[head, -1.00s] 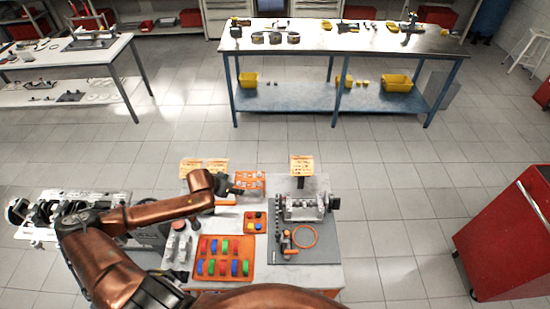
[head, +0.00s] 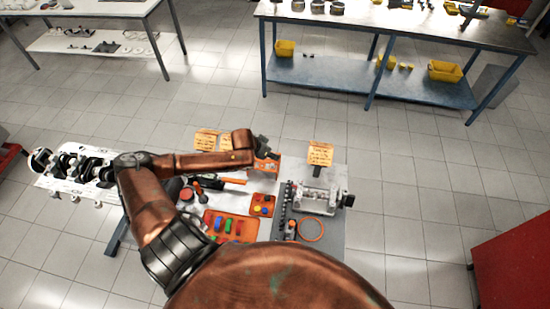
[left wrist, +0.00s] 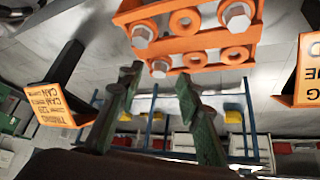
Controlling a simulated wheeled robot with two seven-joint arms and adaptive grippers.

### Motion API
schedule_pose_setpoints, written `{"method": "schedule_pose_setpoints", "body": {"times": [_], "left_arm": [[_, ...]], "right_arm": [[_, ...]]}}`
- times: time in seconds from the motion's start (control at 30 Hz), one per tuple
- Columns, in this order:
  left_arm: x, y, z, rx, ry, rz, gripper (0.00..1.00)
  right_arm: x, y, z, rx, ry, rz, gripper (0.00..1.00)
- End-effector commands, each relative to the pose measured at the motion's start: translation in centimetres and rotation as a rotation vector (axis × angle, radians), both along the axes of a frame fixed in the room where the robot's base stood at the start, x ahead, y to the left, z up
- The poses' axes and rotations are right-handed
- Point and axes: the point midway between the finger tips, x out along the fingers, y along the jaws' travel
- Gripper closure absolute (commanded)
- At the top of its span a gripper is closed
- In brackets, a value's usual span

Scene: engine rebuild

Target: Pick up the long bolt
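The orange bolt rack (head: 264,176) stands on the bench, partly hidden by my left arm. In the left wrist view the orange rack (left wrist: 195,40) fills the top. I cannot tell which is the long bolt. My left gripper (head: 267,152) is at the rack's far side. In the left wrist view my left gripper (left wrist: 158,88) has its fingers apart and nothing between them, near the rack. My right gripper is not in view.
An orange tray (head: 230,226) with coloured parts and a smaller orange tray (head: 262,205) lie nearer. A grey engine block (head: 318,200) stands right of the rack. Sign cards (head: 320,154) stand behind. A red cabinet (head: 515,260) is at the right.

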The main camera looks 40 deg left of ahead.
Motion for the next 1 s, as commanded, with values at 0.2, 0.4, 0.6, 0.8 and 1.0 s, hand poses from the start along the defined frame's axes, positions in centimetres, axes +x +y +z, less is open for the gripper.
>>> {"method": "schedule_pose_setpoints", "body": {"times": [0.2,0.4,0.6,0.8,1.0], "left_arm": [[0.83,-0.19,-1.16,0.000,-0.001,-0.004,0.67],[0.79,-0.17,-1.15,0.001,-0.001,-0.003,0.70],[0.78,-0.16,-1.14,0.000,0.000,-0.002,0.84],[0.77,-0.15,-1.14,0.000,0.000,-0.002,0.98],[0.77,-0.15,-1.14,0.000,0.000,-0.002,1.00]], "right_arm": [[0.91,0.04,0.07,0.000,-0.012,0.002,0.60],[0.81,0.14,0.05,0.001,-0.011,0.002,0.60],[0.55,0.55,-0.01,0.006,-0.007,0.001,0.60],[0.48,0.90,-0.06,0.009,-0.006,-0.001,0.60],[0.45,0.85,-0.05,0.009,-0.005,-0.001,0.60]]}}
